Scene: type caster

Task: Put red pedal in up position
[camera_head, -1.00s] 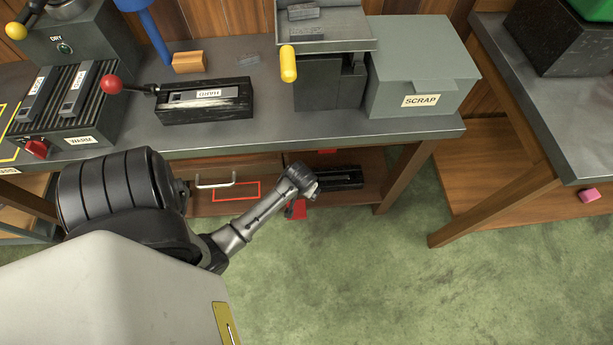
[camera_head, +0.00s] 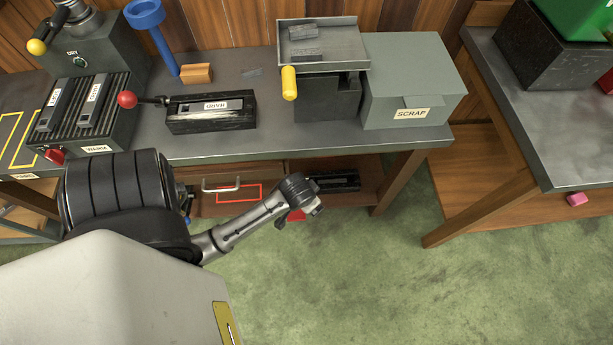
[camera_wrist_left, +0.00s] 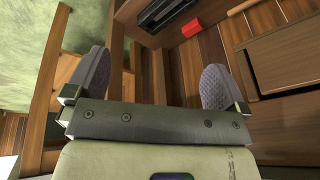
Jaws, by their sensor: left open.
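A red piece (camera_head: 297,215) that looks like the pedal shows low under the bench in the head view, partly hidden by the end of my left arm. A red block (camera_wrist_left: 190,28) shows ahead of the fingers in the left wrist view, near a black object; I cannot tell for sure that it is the same piece. My left gripper (camera_wrist_left: 154,82) is open and empty, its two padded fingers wide apart, with the red block beyond the right finger's tip and not touched. My right gripper is not in view.
The bench (camera_head: 240,140) carries a black mould with a red-knobbed lever and a grey SCRAP box (camera_head: 415,85). Below are a drawer handle (camera_head: 222,187) and a black case (camera_head: 335,181) on the shelf. Bench legs stand nearby. Green floor is open in front.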

